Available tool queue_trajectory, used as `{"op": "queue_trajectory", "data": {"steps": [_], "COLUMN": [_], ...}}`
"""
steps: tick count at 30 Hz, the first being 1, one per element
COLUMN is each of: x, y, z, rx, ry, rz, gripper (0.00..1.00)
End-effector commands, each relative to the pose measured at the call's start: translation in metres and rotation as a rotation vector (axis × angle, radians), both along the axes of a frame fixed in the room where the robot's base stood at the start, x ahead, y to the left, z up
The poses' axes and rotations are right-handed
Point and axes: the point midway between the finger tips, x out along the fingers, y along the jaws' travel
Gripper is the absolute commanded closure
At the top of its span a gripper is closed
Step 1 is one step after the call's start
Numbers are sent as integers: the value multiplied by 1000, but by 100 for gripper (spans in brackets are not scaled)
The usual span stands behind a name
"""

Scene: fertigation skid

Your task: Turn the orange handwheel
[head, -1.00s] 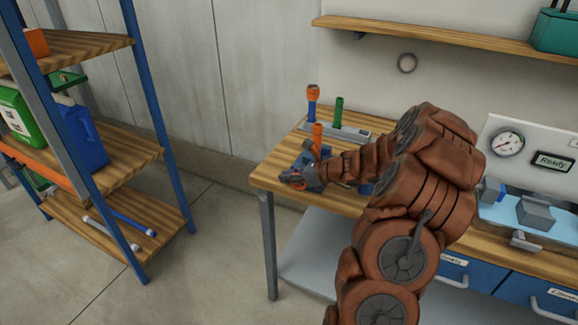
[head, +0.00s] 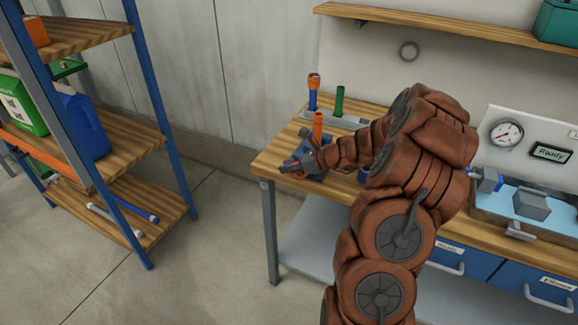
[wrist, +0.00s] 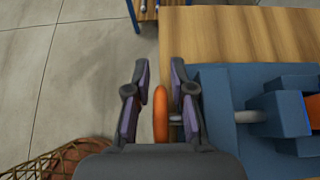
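The orange handwheel (wrist: 160,115) shows edge-on in the wrist view, on a grey stem that runs right into a blue valve body (wrist: 222,85). My gripper (wrist: 159,66) has its two fingers on either side of the wheel, with a narrow gap visible on each side, so it looks open around the rim. In the head view my gripper (head: 297,166) is at the bench's left end, by the blue body, and hides most of the wheel.
The wooden bench (head: 268,166) carries an orange-topped post (head: 314,82) and a green post (head: 339,100) behind my gripper. A pressure gauge (head: 506,133) and a blue basin (head: 511,200) are at right. A shelf rack (head: 150,150) stands left, with open floor between.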

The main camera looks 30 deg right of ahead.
Motion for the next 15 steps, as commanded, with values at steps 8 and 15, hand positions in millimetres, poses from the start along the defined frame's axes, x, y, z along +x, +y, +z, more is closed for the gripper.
{"op": "queue_trajectory", "data": {"steps": [8,15], "x": [-2,-25], "y": [-2,-18], "z": [2,20], "rx": [0,-5], "ry": [-1,-4], "rz": [-2,-6], "gripper": [77,77]}}
